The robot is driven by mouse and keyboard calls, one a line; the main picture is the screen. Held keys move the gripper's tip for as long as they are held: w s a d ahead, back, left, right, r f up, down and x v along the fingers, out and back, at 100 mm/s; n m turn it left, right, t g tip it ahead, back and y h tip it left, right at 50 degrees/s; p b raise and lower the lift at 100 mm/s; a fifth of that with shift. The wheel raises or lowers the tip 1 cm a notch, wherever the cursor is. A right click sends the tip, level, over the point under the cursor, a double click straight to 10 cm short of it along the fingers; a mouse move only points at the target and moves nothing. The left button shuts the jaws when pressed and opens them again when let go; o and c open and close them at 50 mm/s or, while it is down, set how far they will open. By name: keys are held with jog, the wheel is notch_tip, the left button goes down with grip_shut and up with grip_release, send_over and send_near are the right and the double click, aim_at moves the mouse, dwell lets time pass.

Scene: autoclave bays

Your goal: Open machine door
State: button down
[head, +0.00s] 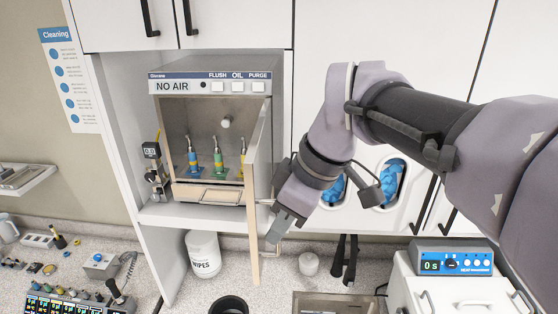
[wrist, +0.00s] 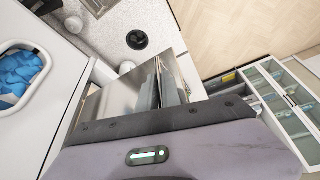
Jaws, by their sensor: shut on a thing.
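The machine (head: 210,84) is a grey cabinet showing "NO AIR", with FLUSH, OIL and PURGE buttons. Its door (head: 253,200) stands swung outward on the right side, seen nearly edge-on, with the front of the chamber uncovered. Inside stand blue, green and yellow-topped handpieces (head: 218,158). My gripper (head: 275,234) is at the outer face of the door, to its right, shut on the door handle, which is mostly hidden by the fingers. In the wrist view my gripper (wrist: 162,88) shows its fingers close together in front of a metallic surface.
A wipes tub (head: 203,254) and a dark round container (head: 230,305) stand on the counter below. White cabinets with glove openings (head: 392,183) are at the right. A white device with a blue panel (head: 455,262) stands at the lower right. Open floor (wrist: 235,30) shows in the wrist view.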

jog(key=c, duration=1.5)
grip_release()
jog(key=shift+w, duration=0.1)
jog(key=shift+c, duration=0.2)
jog(key=p+v, duration=0.3)
jog(key=v, duration=1.4)
jog(key=shift+d, duration=0.2)
jog(key=shift+r, duration=0.1)
